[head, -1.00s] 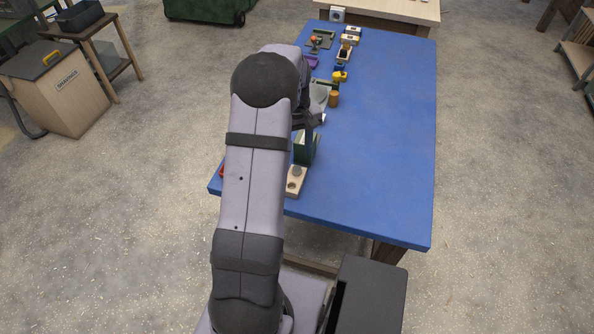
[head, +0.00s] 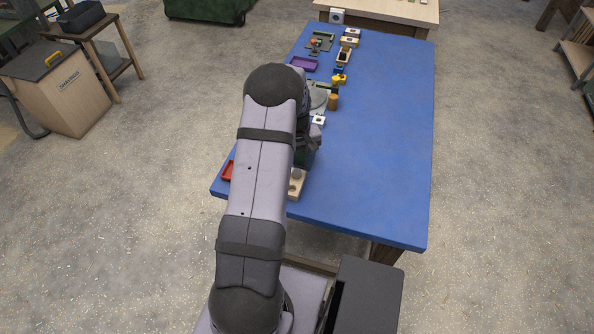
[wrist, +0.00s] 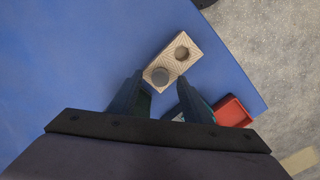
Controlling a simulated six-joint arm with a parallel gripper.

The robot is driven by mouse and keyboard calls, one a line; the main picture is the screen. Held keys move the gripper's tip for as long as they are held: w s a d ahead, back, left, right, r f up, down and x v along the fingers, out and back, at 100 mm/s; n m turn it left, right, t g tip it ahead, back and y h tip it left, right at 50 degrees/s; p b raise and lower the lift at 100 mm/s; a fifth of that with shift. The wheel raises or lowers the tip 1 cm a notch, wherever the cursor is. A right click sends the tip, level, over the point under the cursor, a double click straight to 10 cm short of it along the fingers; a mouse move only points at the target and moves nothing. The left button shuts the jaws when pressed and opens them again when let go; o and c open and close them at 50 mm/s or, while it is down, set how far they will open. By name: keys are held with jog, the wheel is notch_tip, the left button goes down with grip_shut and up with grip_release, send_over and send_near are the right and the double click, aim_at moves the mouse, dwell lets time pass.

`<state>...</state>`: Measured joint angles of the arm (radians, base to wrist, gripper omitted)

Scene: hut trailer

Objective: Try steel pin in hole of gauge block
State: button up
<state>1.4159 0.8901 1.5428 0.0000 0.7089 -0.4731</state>
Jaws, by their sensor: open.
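A pale wooden block (head: 295,187) stands at the near edge of the blue table, partly behind my arm. In the wrist view the wooden block (wrist: 170,60) has an empty round hole at one end and a grey round-topped piece (wrist: 160,76), likely the steel pin, at the other. My gripper (wrist: 161,84) is open and empty, its fingertips either side of the grey piece and apart from it. A small white block with a dark hole (head: 318,120) sits farther along the table; I cannot tell if it is the gauge block.
A red tray (wrist: 233,111) lies near the block, by the table corner. A purple tray (head: 303,64), an orange-brown cylinder (head: 333,102) and several small blocks lie farther back. A dark green object is mostly hidden by my arm. The table's right half is clear.

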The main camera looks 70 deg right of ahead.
jog(key=shift+f, duration=0.7)
grip_shut()
